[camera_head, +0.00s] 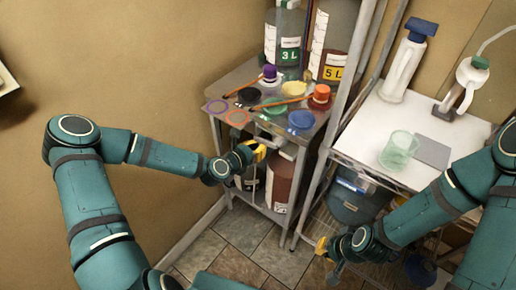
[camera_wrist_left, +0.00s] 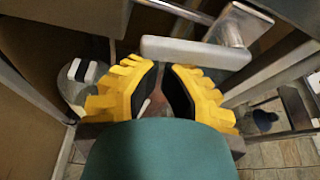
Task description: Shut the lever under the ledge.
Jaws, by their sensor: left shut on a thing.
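The lever (camera_wrist_left: 195,52) is a pale grey bar on a metal pivot, lying across the top of the left wrist view. In the head view it is small under the front of the ledge (camera_head: 222,90), close to my left gripper (camera_head: 256,151). In the left wrist view my left gripper's yellow fingers (camera_wrist_left: 163,82) are at the bar, near its free left end. The gripper is shut on the lever, though the exact contact is hard to see. My right gripper (camera_head: 326,256) is low by the wire rack, away from the lever; its opening is unclear.
Colored lids and brushes crowd the ledge, with large bottles (camera_head: 334,72) behind. A white-topped rack (camera_head: 384,118) with a green beaker (camera_head: 398,150) stands to the right. Tiled floor (camera_head: 235,235) is clear in front.

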